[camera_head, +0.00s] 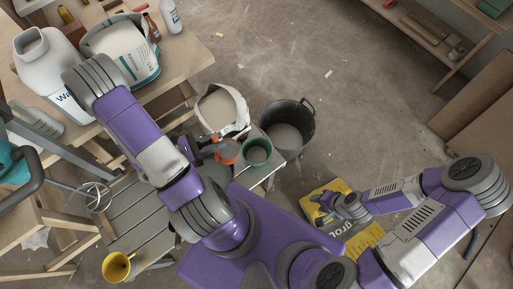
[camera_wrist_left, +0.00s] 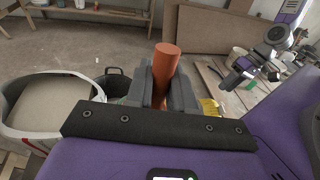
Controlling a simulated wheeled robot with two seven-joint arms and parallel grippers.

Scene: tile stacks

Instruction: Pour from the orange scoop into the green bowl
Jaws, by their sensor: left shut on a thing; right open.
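The orange scoop (camera_head: 227,153) is held by my left gripper (camera_head: 214,148), just left of the green bowl (camera_head: 257,140) in the head view. In the left wrist view the scoop's orange handle (camera_wrist_left: 167,62) stands up between the closed fingers (camera_wrist_left: 164,92). The scoop's opening and contents are mostly hidden by my gripper. The green bowl sits on a narrow bench with its mouth facing up. My right gripper (camera_head: 328,207) is open and empty, right of and below the bowl in the head view; it also shows in the left wrist view (camera_wrist_left: 238,78).
A black bucket (camera_head: 306,123) with grey contents and an open white bag (camera_head: 239,101) stand behind the bowl. A yellow bag (camera_head: 364,240) lies near my right gripper. A white jug (camera_head: 40,62) stands on the table.

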